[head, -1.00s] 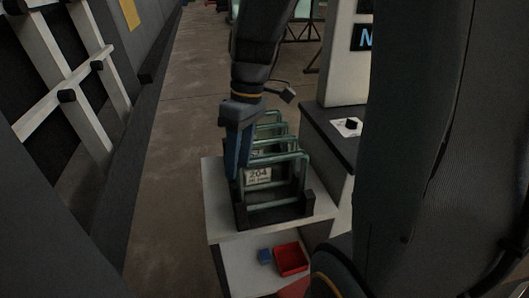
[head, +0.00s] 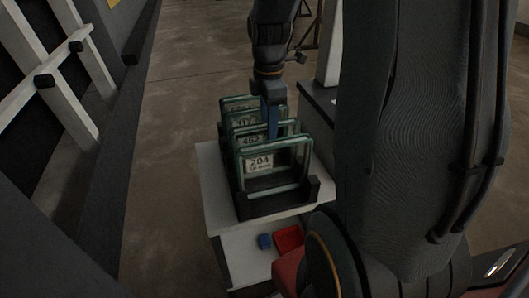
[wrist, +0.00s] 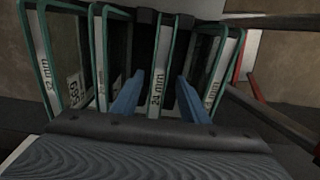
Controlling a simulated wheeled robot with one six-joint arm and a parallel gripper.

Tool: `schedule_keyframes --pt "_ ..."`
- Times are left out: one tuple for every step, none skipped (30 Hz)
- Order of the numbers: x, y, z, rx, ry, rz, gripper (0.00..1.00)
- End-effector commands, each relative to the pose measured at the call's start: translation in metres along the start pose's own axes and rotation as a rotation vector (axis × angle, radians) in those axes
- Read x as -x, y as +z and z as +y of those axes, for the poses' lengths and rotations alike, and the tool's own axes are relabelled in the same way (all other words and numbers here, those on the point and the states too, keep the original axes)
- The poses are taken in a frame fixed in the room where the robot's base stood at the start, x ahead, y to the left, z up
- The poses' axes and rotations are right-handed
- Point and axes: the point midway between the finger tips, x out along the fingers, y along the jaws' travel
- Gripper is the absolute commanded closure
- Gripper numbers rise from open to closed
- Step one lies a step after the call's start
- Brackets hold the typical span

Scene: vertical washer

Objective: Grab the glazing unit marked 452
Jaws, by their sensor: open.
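Several green-edged glazing units stand upright in a dark rack (head: 262,207) on a white stand. The front unit's label (head: 259,162) reads 204. The label on the unit behind it (head: 251,141) is small and blurred; it starts with 4 and may be 452. My gripper (head: 273,135) is open, its blue fingers pointing down among the units behind the front one. In the wrist view, my gripper (wrist: 160,88) has a finger on each side of one unit marked 24 mm (wrist: 157,90). Its number is hidden there, and contact cannot be told.
Neighbouring glazing units (wrist: 101,75) stand close on both sides of the fingers. White framing (head: 75,90) runs along the left; the floor between is clear.

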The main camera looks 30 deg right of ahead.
Motion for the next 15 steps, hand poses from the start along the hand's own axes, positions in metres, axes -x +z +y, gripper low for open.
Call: schedule_keyframes --pt "-0.005 0.000 -0.001 0.002 -0.003 -0.001 0.59" --pt "-0.009 0.000 -0.001 0.002 -0.004 -0.001 0.59" --pt "-0.013 -0.001 -0.001 0.003 -0.005 0.000 0.59" --pt "-0.016 -0.001 -0.001 0.003 -0.004 0.000 0.59" --pt "-0.018 -0.001 -0.001 0.003 -0.003 0.000 0.59" --pt "-0.021 -0.002 -0.001 0.003 -0.004 0.000 0.59" --pt "-0.024 -0.002 -0.001 0.003 -0.004 0.000 0.59" --pt "-0.025 -0.003 0.000 0.003 -0.003 0.000 0.59" --pt "-0.028 -0.004 0.000 0.004 -0.003 0.000 0.59" --pt "-0.031 -0.004 0.000 0.004 -0.004 0.000 0.59" --pt "-0.034 -0.005 0.000 0.004 -0.005 0.000 0.59" --pt "-0.039 -0.006 0.001 0.004 -0.004 0.000 0.59" --pt "-0.043 -0.007 0.001 0.004 -0.006 0.000 0.59" --pt "-0.046 -0.008 0.002 0.003 -0.005 0.000 0.59" --pt "-0.051 -0.009 0.003 0.003 -0.004 0.000 0.59"
